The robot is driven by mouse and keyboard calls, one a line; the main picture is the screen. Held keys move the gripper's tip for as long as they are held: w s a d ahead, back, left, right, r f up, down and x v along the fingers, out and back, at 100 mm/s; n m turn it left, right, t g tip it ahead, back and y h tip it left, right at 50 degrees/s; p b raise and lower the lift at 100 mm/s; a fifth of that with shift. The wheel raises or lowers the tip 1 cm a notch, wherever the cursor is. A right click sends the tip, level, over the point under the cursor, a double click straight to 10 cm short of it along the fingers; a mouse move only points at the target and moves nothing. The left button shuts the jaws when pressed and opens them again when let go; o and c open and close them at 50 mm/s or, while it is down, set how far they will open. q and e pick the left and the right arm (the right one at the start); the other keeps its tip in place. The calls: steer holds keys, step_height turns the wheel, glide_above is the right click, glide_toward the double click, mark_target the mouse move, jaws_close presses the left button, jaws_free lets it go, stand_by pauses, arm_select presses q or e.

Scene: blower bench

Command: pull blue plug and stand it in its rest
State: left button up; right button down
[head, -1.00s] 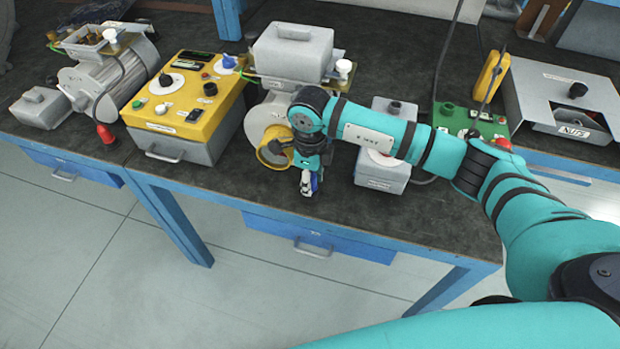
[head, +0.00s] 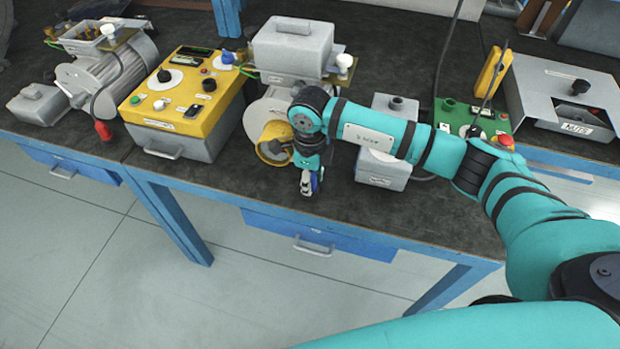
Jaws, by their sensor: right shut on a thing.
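My right gripper (head: 309,187) points down in front of the grey blower with the yellow ring (head: 270,142), near the bench's front edge. A small blue part (head: 318,182) shows between and beside its fingers. The gripper is shut on it, and I take it to be the blue plug. The fingers and wrist hide most of it, so its shape and whether it touches anything cannot be told. I cannot make out the plug's rest. My left gripper is not in view.
A yellow control box (head: 186,105) with a blue knob (head: 227,57) stands to the left. Another motor (head: 105,75) with a red plug (head: 103,130) is farther left. A grey box (head: 385,168), a green box (head: 450,107) and a nuts bin (head: 575,95) stand to the right.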

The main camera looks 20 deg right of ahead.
steer(key=c, duration=0.8)
jaws_free()
steer(key=shift+c, duration=0.2)
step_height(320, 180, up, 12)
steer(key=shift+f, duration=0.1)
